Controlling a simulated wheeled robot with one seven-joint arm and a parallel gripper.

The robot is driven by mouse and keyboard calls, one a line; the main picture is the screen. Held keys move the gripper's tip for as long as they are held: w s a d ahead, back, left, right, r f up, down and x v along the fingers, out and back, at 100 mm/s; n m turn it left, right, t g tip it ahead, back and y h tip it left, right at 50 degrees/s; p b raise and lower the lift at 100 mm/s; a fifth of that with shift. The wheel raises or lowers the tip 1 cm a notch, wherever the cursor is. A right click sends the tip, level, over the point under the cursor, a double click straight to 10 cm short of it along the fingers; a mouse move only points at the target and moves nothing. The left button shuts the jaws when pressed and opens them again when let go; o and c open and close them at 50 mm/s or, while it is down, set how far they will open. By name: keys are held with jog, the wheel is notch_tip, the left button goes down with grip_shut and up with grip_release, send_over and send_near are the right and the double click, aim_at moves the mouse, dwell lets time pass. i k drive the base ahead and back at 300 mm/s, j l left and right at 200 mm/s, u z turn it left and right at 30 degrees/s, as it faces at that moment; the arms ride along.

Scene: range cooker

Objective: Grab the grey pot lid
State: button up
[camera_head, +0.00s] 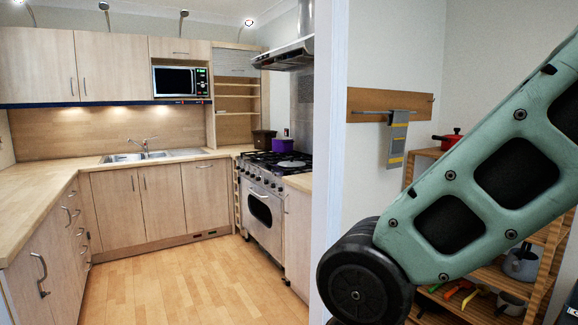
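A flat, pale grey round thing, which looks like the grey pot lid (292,163), lies on top of the range cooker (262,205). It is small and far off, so I cannot tell its handle. My green arm link fills the right side of the view, near the camera. My gripper is not in view.
A purple box (280,143) and a dark pot (263,138) stand behind the burners. A white wall edge (328,180) lies between the kitchen and the shelf (475,285) at right, which holds a grey pot (521,263) and a red pot (449,139). The wooden floor (185,285) is clear.

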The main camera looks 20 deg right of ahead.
aim_at(291, 164)
jog(key=i, duration=2.8)
jog(key=i+j+z, duration=0.15)
jog(key=i, duration=0.3)
jog(key=i+j+z, duration=0.15)
jog(key=i, duration=0.25)
jog(key=i+j+z, duration=0.15)
jog(key=i, duration=0.3)
jog(key=i+j+z, duration=0.1)
jog(key=i+j, duration=0.15)
jog(key=i, duration=0.15)
jog(key=i+j+z, duration=0.3)
jog(key=z, duration=0.15)
jog(key=i+j+z, duration=0.8)
jog(key=j+z, duration=0.15)
